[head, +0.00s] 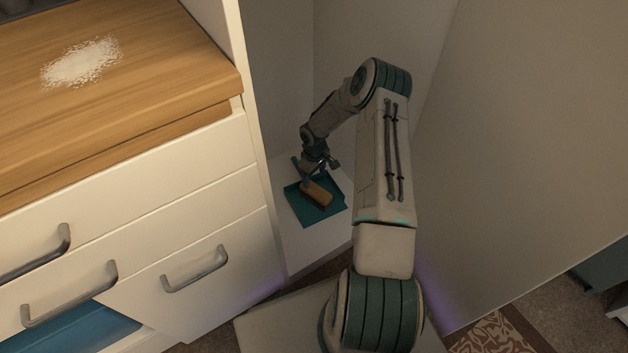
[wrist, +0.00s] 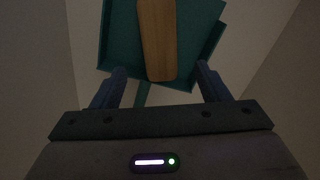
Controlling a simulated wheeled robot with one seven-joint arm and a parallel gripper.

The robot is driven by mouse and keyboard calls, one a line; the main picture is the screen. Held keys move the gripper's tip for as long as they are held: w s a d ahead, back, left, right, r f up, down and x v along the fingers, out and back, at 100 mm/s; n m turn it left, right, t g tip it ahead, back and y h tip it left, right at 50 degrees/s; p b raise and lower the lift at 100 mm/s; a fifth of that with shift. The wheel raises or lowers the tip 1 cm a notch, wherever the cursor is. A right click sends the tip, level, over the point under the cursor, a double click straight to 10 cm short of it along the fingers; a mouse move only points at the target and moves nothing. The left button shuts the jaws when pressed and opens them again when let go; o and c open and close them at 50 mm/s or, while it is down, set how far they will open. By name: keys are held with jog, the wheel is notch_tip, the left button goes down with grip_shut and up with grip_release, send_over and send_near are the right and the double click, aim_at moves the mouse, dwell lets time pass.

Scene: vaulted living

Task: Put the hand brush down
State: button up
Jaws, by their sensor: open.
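The hand brush (head: 318,193) has a wooden back and lies in a teal dustpan (head: 323,216) on a low white surface. In the wrist view the brush (wrist: 157,40) shows as a long wooden block inside the dustpan (wrist: 116,50). My gripper (head: 320,168) is just above and behind the brush in the head view. In the wrist view my gripper (wrist: 161,76) is open, its two fingers apart on either side of the brush's near end. I cannot tell how far above the brush the fingertips are.
The low white surface (head: 305,245) sits in a narrow recess between a white drawer cabinet (head: 215,170) on the left and a pale wall panel (head: 520,130) on the right. White powder (head: 82,62) lies on the wooden worktop (head: 160,60).

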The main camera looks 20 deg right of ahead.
jog(key=s+a+r+m+h, duration=0.1)
jog(key=s+a+r, duration=0.15)
jog(key=r, duration=0.75)
jog(key=s+a+r, duration=0.1)
jog(key=s+r, duration=0.2)
jog(key=r, duration=0.6)
jog(key=s+a+r+m+h, duration=0.1)
jog(key=s+r, duration=0.2)
jog(key=r, duration=0.7)
jog(key=s+a+r+m, duration=0.1)
jog(key=s+a+r, duration=0.1)
jog(key=s+r, duration=0.2)
jog(key=s+a+r+m+y, duration=0.1)
jog(key=s+a+r, duration=0.2)
jog(key=s, duration=0.7)
jog(key=s+a+r+m+t+y, duration=0.1)
jog(key=s+a+r, duration=0.2)
jog(key=s+r, duration=0.2)
jog(key=shift+s+r+p, duration=0.2)
jog(key=shift+s+p, duration=0.1)
jog(key=shift+s, duration=0.85)
